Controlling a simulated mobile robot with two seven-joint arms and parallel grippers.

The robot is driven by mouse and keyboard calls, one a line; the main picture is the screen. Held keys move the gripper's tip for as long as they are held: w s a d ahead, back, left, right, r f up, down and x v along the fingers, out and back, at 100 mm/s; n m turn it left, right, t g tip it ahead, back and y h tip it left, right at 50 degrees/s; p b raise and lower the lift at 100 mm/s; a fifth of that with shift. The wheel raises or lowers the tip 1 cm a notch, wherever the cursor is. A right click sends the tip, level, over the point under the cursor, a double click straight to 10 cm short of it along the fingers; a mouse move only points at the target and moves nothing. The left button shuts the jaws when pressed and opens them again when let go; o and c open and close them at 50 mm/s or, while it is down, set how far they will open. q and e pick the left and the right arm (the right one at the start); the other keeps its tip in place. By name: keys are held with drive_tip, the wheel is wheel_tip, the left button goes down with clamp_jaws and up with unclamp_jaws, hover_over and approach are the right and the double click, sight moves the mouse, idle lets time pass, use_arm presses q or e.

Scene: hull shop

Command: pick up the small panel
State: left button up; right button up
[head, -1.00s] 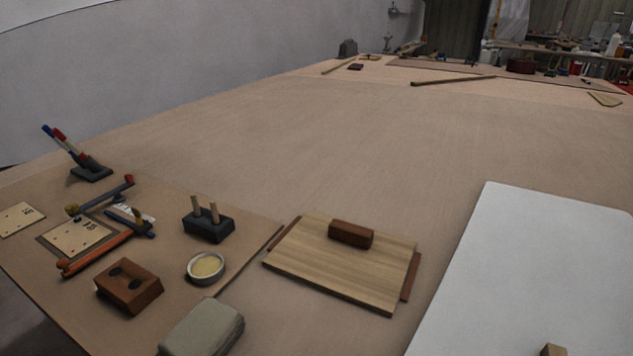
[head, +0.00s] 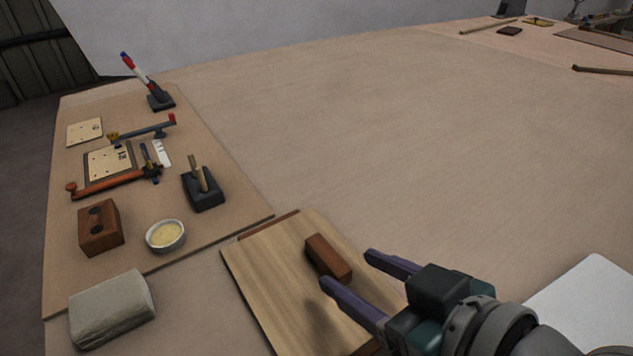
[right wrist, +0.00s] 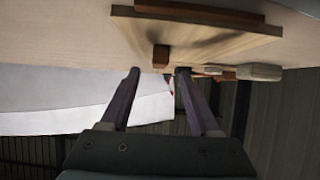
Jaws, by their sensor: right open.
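Two small pale panels with dark marks are in the head view. One panel (head: 85,131) lies loose on the brown mat at the left. The other panel (head: 108,163) lies between red-ended clamp bars. A larger wood-grain board (head: 275,290) carries a reddish-brown block (head: 328,258). My right gripper (head: 347,270) is open and empty above this board, its fingertips close to the block. In the right wrist view the block (right wrist: 160,57) shows just beyond and between the open fingertips (right wrist: 157,73), with the board (right wrist: 215,38) behind it. My left gripper is not in view.
A grey-green pad (head: 112,308) lies in front. The table's middle is clear.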

sight(331, 257)
use_arm(q)
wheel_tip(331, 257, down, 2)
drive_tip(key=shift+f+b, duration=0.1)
drive_tip(key=shift+b, duration=0.85)
use_arm(e)
drive_tip(key=x, duration=0.5)
drive_tip(key=shift+w+a, duration=0.1)
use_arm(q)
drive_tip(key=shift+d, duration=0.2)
use_arm(e)
drive_tip(key=shift+c, duration=0.3)
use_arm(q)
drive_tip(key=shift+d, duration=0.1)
use_arm(e)
drive_tip(key=c, duration=0.3)
clamp_jaws()
drive_tip(key=shift+r, duration=0.1)
